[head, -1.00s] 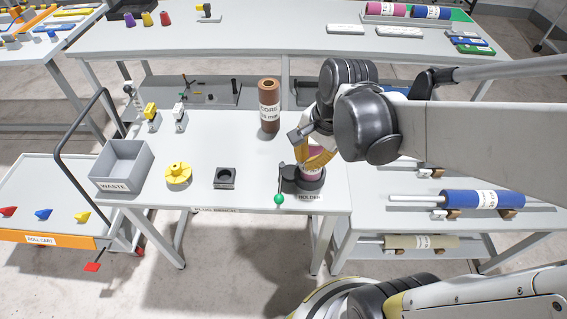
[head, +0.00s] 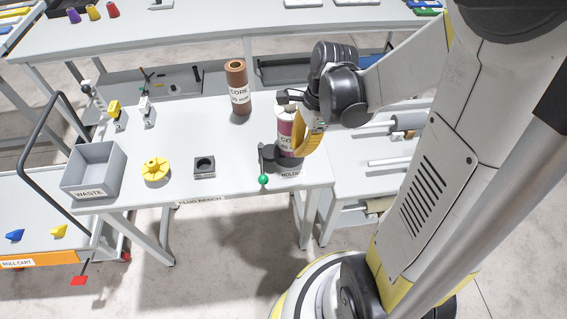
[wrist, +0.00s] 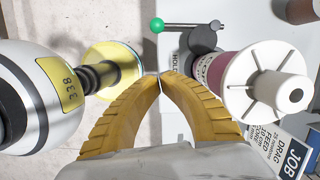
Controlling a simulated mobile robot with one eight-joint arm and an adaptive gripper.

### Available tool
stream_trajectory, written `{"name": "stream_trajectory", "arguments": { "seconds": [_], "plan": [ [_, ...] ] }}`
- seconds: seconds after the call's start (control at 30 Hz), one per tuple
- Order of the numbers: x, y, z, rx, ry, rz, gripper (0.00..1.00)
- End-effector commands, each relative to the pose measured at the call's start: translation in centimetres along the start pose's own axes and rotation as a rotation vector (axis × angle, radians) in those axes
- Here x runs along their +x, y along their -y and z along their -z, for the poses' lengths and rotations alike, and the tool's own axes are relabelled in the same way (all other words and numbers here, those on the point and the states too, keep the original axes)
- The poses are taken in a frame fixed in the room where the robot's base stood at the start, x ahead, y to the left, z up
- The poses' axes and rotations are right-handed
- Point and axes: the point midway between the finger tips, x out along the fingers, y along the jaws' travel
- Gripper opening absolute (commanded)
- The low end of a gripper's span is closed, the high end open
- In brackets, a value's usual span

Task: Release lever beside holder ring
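The holder ring (head: 278,158) is a dark clamp ring at the front right corner of the bench, with a white-and-maroon labelled core standing upright in it (head: 287,128). The release lever (head: 263,179) is a thin rod ending in a green ball, beside the ring on its left. In the wrist view the lever's green ball (wrist: 157,25) is at top centre, its grey rod running right to the ring. My gripper (wrist: 160,75) has yellow fingers with tips meeting and nothing between them. It is beside the core on its right in the head view (head: 302,152), apart from the lever.
A brown core (head: 238,88) stands behind the holder. A side table with rods (head: 395,163) is on the right.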

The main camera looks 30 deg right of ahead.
Motion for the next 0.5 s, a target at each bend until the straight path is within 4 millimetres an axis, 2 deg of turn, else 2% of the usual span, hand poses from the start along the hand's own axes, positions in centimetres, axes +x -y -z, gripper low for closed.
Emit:
{"name": "stream_trajectory", "arguments": {
  "seconds": [0.5],
  "plan": [
    [10.3,0.1,0.1,-0.002,0.000,0.001,0.00]
  ]
}}
